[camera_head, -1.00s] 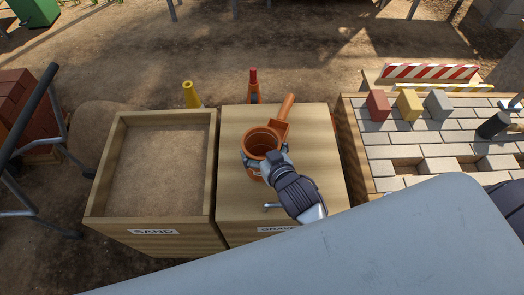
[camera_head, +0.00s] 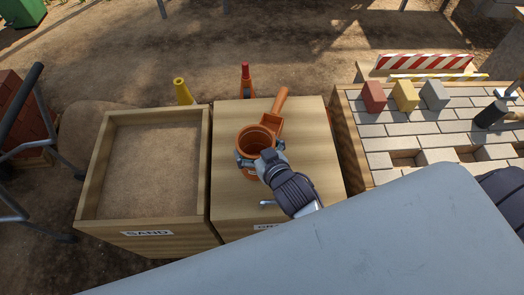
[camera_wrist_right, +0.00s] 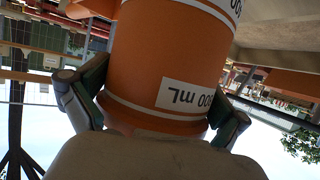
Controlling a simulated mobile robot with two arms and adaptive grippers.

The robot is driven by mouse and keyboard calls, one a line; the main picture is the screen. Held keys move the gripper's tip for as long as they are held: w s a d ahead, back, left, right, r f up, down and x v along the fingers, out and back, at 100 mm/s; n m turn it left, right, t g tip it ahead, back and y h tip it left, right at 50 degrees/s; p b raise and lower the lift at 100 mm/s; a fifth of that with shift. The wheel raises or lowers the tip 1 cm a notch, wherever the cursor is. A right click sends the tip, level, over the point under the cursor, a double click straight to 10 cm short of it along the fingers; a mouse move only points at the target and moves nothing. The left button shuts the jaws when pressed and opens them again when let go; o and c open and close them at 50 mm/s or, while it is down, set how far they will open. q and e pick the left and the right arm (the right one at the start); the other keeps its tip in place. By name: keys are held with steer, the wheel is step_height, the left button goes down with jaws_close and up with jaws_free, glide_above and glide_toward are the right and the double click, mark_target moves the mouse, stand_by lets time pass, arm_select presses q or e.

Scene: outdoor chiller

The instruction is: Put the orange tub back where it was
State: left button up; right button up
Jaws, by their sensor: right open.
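The orange tub (camera_head: 256,138) stands upright on the closed wooden lid of the gravel box (camera_head: 232,190), left of the lid's middle. My right gripper (camera_head: 258,160) is at the tub with one finger on each side. Its jaws are open. In the right wrist view the tub (camera_wrist_right: 170,55) fills the middle, upside down, with a white mL label. The fingers (camera_wrist_right: 158,105) flank it there; whether they touch it I cannot tell. My left gripper does not show.
The open sand box (camera_head: 91,190) is to the left. A paving table (camera_head: 425,140) with red, yellow and grey blocks is to the right. Two cones stand behind the boxes.

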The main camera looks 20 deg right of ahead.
steer(key=v, duration=1.2)
